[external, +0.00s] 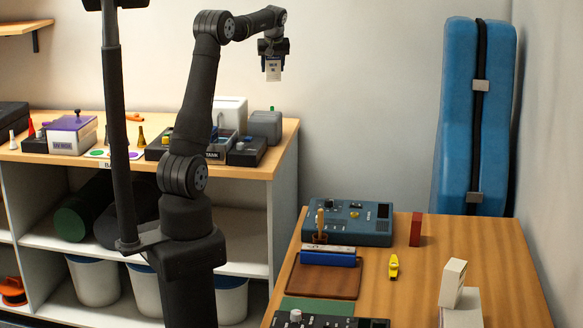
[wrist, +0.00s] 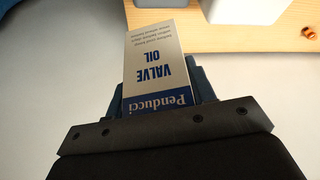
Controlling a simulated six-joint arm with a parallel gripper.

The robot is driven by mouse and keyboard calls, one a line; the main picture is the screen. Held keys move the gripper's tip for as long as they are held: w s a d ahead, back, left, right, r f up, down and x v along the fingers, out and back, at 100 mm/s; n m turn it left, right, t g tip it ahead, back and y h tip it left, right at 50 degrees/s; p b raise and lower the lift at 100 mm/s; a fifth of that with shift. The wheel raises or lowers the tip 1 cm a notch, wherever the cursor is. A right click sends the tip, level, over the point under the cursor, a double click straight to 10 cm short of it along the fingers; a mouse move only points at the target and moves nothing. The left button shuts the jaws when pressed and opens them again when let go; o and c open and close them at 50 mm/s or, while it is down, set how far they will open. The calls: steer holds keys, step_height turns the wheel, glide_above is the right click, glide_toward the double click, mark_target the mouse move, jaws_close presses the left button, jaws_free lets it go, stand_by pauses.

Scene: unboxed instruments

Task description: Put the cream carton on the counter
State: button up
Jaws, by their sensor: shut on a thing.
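My gripper (external: 273,57) is raised in front of the wall, above the right end of the shelf unit, and points down. It is shut on a cream carton (external: 274,73), which hangs clear of any surface. In the wrist view the carton (wrist: 155,68) lies between the fingers, with "VALVE OIL" and a blue "Penducci" band facing the camera, upside down. The wood-topped counter (external: 407,297) stands at the lower right, well below and apart from the carton.
The counter also bears a blue device (external: 347,222), a red block (external: 416,230), a yellow item (external: 393,266) and a brown tray (external: 322,280). Bare wood shows around the yellow item. The shelf unit's top (external: 281,141) is crowded. A blue case (external: 473,115) stands behind.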

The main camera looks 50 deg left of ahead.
steer(key=s+a+n+g, duration=0.2)
steer(key=s+a+n, duration=0.4)
steer(key=s+a, duration=1.75)
step_height(320, 180, down, 11)
steer(key=s+a+f, duration=0.4)
steer(key=a+f, duration=0.1)
steer(key=s+a+f, duration=0.2)
steer(key=s+a, duration=0.1)
steer(key=shift+a+f, duration=0.1)
steer(key=shift+f, duration=0.1)
steer(key=shift+f+y, duration=0.3)
steer(key=shift+f, duration=1.55)
steer(key=o, duration=1)
steer(key=shift+f, duration=0.15)
